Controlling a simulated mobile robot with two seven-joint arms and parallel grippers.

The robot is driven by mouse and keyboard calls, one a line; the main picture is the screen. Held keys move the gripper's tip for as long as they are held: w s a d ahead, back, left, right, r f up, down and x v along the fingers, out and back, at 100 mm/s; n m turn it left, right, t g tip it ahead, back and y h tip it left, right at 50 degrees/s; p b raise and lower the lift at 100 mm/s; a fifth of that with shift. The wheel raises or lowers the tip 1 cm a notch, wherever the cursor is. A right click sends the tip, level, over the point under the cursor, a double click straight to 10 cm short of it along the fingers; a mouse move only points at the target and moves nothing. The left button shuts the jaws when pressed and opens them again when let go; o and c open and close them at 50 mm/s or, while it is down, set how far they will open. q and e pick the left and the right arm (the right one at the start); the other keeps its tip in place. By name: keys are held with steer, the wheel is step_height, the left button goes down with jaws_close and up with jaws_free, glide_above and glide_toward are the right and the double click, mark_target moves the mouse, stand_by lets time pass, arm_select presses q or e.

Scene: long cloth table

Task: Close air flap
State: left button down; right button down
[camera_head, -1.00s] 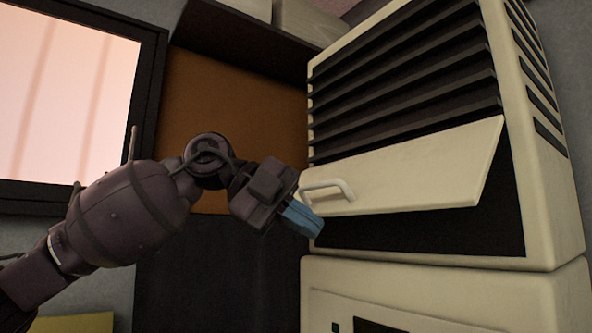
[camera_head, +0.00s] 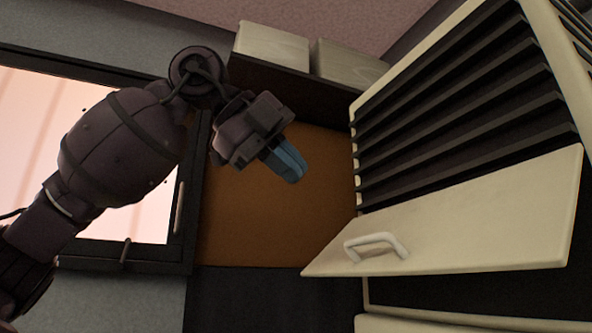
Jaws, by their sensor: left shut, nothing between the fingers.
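The cream air flap (camera_head: 470,220) is on the front of a cream unit at the right. It stands tilted outward, its lower edge away from the unit, with a dark gap showing below it. Its white handle (camera_head: 376,245) sits near the flap's lower left corner. My left gripper (camera_head: 290,166), with blue fingertips, is shut and empty. It hangs in the air, up and to the left of the handle and apart from the flap. My right gripper is out of view.
Dark louvre slats (camera_head: 465,100) fill the unit's front above the flap. Behind my left gripper is an orange-brown panel (camera_head: 270,215) below two pale boxes (camera_head: 272,46). A dark-framed window (camera_head: 130,220) is at the left. The space between gripper and flap looks clear.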

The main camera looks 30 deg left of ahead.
arm_select(q)
steer(key=p+x, duration=0.1)
steer(key=x, duration=1)
steer(key=shift+w+f, duration=0.15)
steer(key=shift+w, duration=0.05)
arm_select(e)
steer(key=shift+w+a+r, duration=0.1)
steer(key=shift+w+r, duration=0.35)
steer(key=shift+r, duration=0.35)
arm_select(q)
steer(key=shift+d, duration=0.1)
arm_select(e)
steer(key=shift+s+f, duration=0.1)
